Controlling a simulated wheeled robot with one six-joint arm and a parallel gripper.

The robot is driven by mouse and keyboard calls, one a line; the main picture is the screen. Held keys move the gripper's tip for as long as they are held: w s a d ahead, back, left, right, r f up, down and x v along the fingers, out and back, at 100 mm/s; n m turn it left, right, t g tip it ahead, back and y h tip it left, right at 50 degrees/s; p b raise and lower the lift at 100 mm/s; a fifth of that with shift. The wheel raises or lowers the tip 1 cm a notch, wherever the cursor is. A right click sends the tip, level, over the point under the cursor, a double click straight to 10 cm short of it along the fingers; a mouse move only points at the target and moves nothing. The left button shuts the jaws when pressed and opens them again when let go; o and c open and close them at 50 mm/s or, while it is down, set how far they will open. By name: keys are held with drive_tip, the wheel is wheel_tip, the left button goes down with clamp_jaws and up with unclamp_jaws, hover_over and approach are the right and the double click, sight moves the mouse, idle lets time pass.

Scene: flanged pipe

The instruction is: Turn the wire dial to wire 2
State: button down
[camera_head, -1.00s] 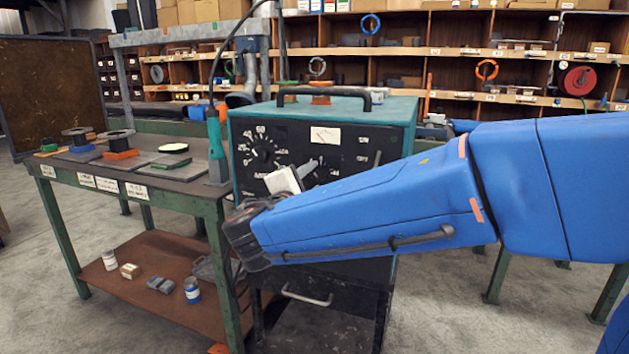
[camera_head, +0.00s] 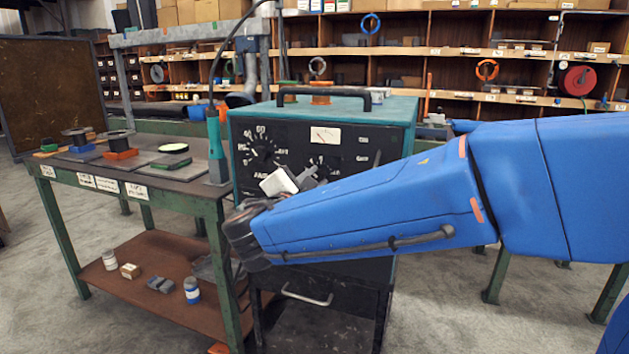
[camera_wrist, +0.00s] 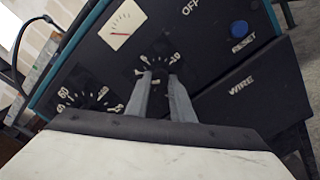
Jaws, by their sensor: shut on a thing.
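The welder's dark front panel (camera_head: 352,148) faces me in the head view. My gripper (camera_head: 316,172) reaches its right-hand dial, and my arm crosses in front of the lower panel. In the wrist view, my gripper (camera_wrist: 161,80) is shut on a small dark dial knob (camera_wrist: 158,77), one finger on each side. Pale numbers ring this knob, partly hidden by the fingers; I cannot read which one its pointer meets. A second dial (camera_wrist: 88,97) with larger numbers sits to its left, partly behind my gripper's body. The word WIRE (camera_wrist: 241,87) is printed on the panel at right.
A meter (camera_wrist: 122,24) and a blue RESET button (camera_wrist: 239,28) are on the same panel. A green workbench (camera_head: 130,188) with spools and a torch stands left of the welder (camera_head: 400,108). Shelves (camera_head: 440,50) line the back. The floor at front left is open.

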drive_tip(key=n, duration=0.4)
drive_tip(key=shift+f+n, duration=0.1)
drive_tip(key=shift+n, duration=0.2)
idle(0.3)
drive_tip(key=c, duration=1.5)
unclamp_jaws()
drive_tip(key=shift+c, duration=0.2)
drive_tip(key=shift+s, duration=0.1)
drive_tip(key=v, duration=1.7)
drive_tip(key=shift+s, duration=0.1)
